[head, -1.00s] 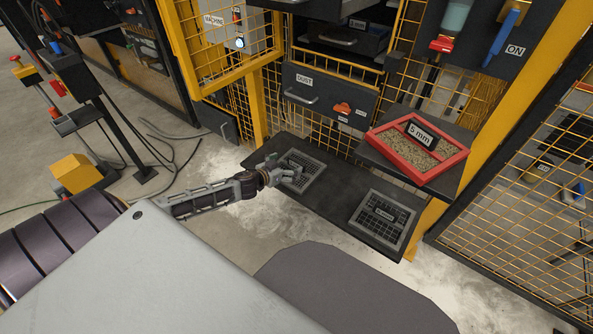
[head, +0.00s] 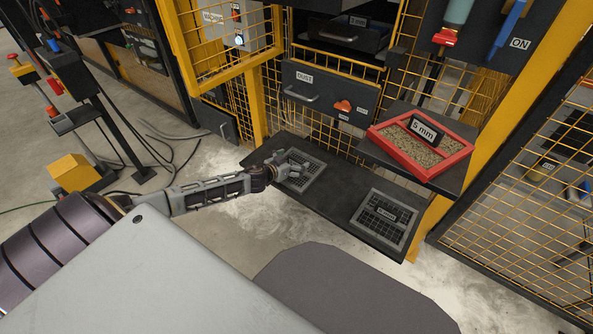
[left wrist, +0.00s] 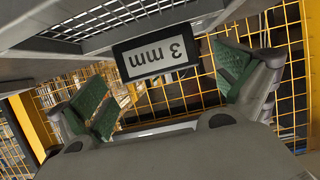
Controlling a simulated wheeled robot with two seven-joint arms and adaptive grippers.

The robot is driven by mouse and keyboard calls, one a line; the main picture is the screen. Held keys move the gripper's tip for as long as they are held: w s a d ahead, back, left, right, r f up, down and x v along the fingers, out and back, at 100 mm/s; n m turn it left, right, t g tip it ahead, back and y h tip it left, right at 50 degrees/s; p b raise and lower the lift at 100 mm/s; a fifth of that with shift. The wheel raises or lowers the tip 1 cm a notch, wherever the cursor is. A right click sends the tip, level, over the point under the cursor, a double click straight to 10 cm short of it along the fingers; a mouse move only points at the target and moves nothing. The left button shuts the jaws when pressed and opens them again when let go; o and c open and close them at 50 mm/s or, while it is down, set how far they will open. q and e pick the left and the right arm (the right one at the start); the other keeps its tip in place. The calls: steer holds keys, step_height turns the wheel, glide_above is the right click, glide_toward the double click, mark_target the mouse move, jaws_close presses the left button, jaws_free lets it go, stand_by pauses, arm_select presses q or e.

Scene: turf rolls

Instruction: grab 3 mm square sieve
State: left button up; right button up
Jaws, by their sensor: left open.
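The 3 mm sieve is a grey square frame with a dark mesh; it lies on the left part of the dark shelf, and its frame (head: 311,178) shows in the head view. In the left wrist view its dark label (left wrist: 157,55) reads "3 mm" upside down, and part of its grid (left wrist: 105,18) shows above. My left gripper (head: 288,165) reaches over the sieve's left side. In the left wrist view its green-padded fingers (left wrist: 160,90) are open, one on each side of the label, with no contact visible. My right gripper is not in view.
A second grey sieve (head: 402,234) lies on the right of the low shelf (head: 328,199). A red tray labelled 5 mm (head: 455,161) stands on a higher shelf at right. Yellow mesh fencing and a dust drawer (head: 329,92) stand behind.

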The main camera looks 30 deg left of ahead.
arm_select(q)
steer(key=shift+w, duration=0.15)
stand_by(0.4)
steer(key=c, duration=1.7)
